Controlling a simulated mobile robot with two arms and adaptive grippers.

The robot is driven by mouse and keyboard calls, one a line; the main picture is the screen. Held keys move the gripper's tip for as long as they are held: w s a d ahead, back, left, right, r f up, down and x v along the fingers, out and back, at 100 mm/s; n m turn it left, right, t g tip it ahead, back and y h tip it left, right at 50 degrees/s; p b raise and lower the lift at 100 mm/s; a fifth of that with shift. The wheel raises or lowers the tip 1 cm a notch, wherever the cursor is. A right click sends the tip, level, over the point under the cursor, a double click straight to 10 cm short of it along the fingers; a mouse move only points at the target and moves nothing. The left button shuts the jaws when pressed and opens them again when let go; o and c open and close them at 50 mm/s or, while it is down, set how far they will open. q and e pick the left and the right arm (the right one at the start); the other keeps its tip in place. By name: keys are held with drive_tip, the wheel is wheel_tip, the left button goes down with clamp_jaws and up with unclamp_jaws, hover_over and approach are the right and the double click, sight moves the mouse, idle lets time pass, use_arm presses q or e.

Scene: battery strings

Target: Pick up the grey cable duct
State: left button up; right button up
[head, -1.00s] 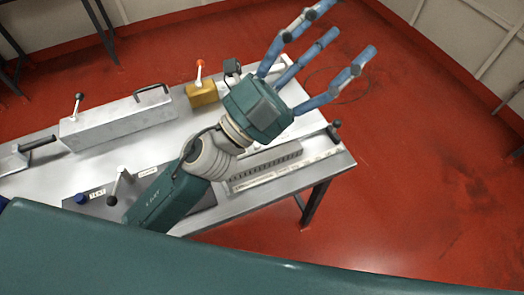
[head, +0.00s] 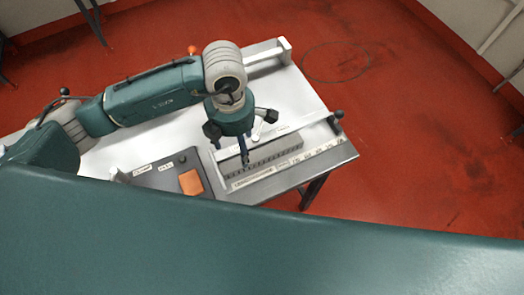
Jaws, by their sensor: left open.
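The grey cable duct (head: 283,151) is a long, slotted grey bar lying on the white bench, near its front right edge. The gripper hides part of the duct's left end. My right gripper is not in view.
A pale strip with printed markings (head: 262,174) runs along the duct's front side. A dark panel (head: 158,178) with an orange piece (head: 191,182) lies to the left. A knobbed clamp bar (head: 336,118) stands behind the duct's right end. The red floor beyond is clear.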

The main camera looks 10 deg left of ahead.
sight(240, 159)
use_arm(q)
wheel_tip(240, 159, down, 3)
drive_tip(key=shift+f+p, duration=0.3)
drive_tip(key=shift+p, duration=0.25)
wheel_tip(240, 159, down, 4)
drive_tip(key=shift+r+p, duration=0.2)
drive_tip(key=shift+p, duration=0.75)
drive_tip(key=shift+w+f, duration=0.1)
drive_tip(key=shift+f, duration=0.5)
drive_tip(key=c, duration=1.4)
drive_tip(key=shift+r, duration=0.1)
